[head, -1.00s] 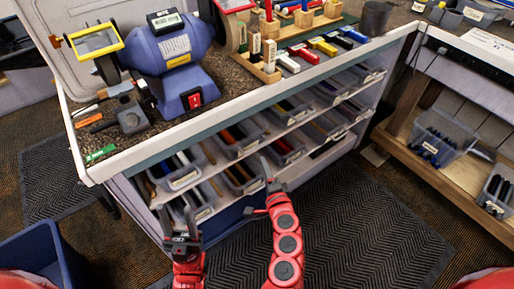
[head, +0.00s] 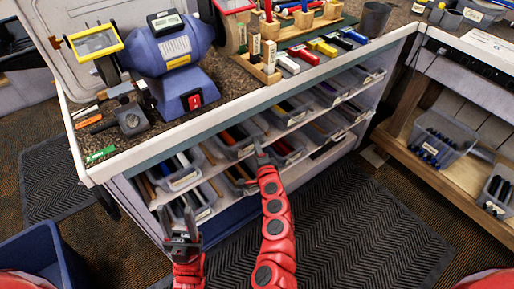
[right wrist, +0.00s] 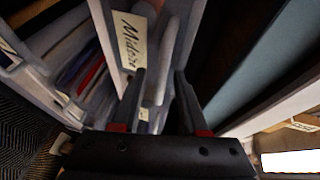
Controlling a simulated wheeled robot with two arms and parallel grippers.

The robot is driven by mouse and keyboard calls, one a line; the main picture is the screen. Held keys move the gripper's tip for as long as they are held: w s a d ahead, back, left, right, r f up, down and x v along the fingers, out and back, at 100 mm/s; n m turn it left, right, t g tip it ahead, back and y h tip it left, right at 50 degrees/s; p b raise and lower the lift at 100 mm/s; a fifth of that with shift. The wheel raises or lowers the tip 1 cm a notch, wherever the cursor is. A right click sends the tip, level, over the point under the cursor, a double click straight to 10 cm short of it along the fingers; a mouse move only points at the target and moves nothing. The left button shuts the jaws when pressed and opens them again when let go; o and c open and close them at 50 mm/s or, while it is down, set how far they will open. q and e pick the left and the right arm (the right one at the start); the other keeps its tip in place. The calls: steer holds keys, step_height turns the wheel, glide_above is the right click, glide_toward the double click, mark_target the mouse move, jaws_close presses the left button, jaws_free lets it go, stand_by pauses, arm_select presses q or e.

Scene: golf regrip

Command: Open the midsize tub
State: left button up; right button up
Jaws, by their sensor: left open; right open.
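The midsize tub (right wrist: 97,38) is a translucent grey tub with a handwritten label (right wrist: 130,42) reading roughly "Midsize", in the right wrist view. Rods lie in the tubs beside it. My right gripper (right wrist: 158,80) is open in front of the tub, its fingers pointing toward the label end; I cannot tell if they touch it. In the head view my right gripper (head: 262,148) is at the cart's shelves, among the tubs, and hides part of them. I cannot tell there which tub is the midsize one. My left gripper (head: 184,222) is open and empty before the lower shelf.
The cart's shelves hold several tubs of grips (head: 184,178). A blue grinder (head: 180,65) and wooden racks (head: 270,68) stand on top. A blue bin (head: 42,262) is at lower left. A wooden shelf (head: 470,170) is at right. The mat (head: 360,230) is clear.

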jaws_close()
stand_by(1.4)
